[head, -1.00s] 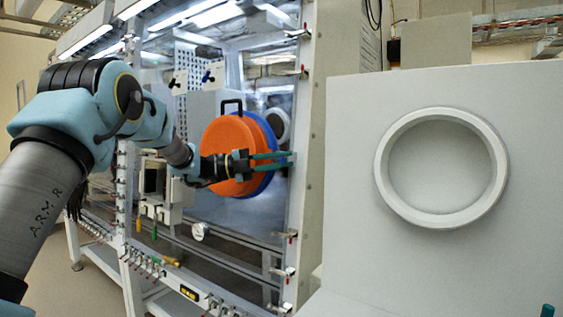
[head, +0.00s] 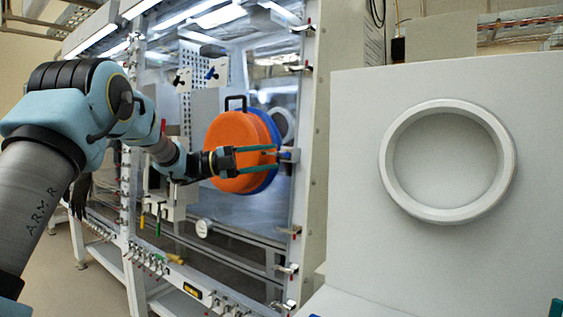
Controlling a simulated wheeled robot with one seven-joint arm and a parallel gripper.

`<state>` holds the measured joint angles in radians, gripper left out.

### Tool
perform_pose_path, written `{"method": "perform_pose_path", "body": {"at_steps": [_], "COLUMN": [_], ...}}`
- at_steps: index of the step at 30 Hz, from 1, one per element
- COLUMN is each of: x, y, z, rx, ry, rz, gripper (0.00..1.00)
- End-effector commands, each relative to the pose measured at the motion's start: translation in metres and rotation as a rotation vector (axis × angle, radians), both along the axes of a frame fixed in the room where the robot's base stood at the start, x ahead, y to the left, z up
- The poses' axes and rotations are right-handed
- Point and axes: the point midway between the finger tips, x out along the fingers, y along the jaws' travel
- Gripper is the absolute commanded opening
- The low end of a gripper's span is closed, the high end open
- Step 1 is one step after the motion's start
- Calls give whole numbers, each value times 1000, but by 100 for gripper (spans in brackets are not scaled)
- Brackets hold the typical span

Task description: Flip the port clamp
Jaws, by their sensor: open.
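The orange round port cover (head: 232,150) with a black handle sits on a blue ring (head: 268,126) on the glovebox front. My gripper (head: 277,158) reaches across the orange cover from the left, its two green fingers apart and pointing right. A small grey clamp (head: 289,154) is on the frame post at the right side of the port. The fingertips are beside it, one above and one below its level. Whether they touch it is too small to tell. Nothing shows held between the fingers.
Other red-tipped latches (head: 303,67) line the same post above and below. A large white panel (head: 350,170) with a round white ring (head: 384,150) stands at the right. Bare floor (head: 50,265) shows at lower left.

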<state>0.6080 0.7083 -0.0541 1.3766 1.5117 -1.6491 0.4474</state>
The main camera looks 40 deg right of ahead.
Motion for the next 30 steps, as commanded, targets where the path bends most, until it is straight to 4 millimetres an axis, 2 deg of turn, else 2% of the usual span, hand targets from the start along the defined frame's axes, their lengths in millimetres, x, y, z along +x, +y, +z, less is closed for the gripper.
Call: {"method": "perform_pose_path", "body": {"at_steps": [3,9,21,26,29,30], "x": [16,32,37,47,72,87], "y": [19,39,45,42,39,39], "z": [-7,-8,-8,-4,1,3], "rx": [1,0,1,14,44,61], "ry": [-1,-1,0,21,77,111], "rz": [3,1,-1,69,230,315], "gripper": [48,48,47,29,18,14]}}
